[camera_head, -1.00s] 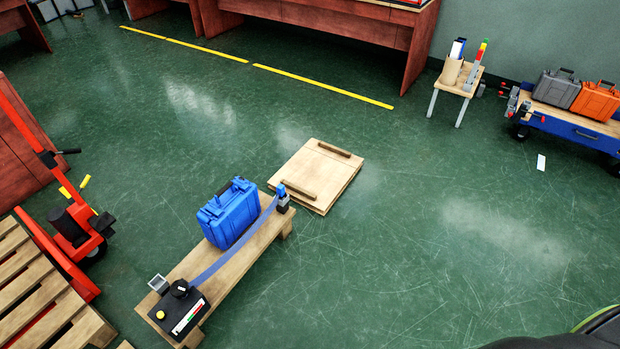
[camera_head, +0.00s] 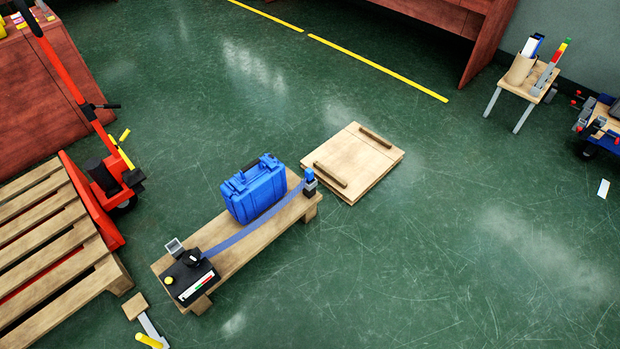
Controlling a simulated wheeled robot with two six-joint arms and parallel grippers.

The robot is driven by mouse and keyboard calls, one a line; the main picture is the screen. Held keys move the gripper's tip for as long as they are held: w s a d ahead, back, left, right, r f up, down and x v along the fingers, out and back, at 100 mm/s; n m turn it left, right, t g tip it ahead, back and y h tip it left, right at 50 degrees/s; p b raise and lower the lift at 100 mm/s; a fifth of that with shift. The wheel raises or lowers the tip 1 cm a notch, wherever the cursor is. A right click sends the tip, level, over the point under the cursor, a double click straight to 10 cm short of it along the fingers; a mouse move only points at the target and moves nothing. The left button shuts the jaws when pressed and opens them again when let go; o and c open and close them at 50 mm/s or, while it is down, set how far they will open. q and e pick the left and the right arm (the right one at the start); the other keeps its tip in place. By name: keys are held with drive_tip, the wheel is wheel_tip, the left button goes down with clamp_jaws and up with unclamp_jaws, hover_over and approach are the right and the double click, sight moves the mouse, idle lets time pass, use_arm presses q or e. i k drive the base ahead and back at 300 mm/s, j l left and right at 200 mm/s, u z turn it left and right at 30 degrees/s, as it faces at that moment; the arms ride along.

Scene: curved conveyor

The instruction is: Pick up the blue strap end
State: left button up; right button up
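A blue strap (camera_head: 250,230) runs along the near side of a low wooden bench (camera_head: 236,260). It goes from a black device (camera_head: 189,278) at the bench's left end to a small dark post with a blue top at the right end. The blue strap end (camera_head: 309,176) appears to be the blue piece on that post; it is too small to tell in detail. A blue case (camera_head: 254,189) stands upright on the bench behind the strap. Neither of my grippers is in view.
A wooden board with two handles (camera_head: 352,162) lies on the floor right of the bench. A red pallet jack (camera_head: 104,180) and wooden pallet (camera_head: 60,250) are at left. A small stool (camera_head: 527,83) stands at upper right.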

sight(309, 172)
drive_tip(key=i+l, duration=0.15)
drive_tip(key=l, duration=0.15)
drive_tip(key=i+l+u, duration=0.15)
drive_tip(key=l, duration=0.2)
drive_tip(key=i+l, duration=0.15)
drive_tip(key=l, duration=0.15)
drive_tip(key=i+l+u, duration=0.1)
drive_tip(key=l, duration=0.25)
drive_tip(key=i+l+u, duration=0.1)
drive_tip(key=l, duration=0.25)
drive_tip(key=i, duration=0.1)
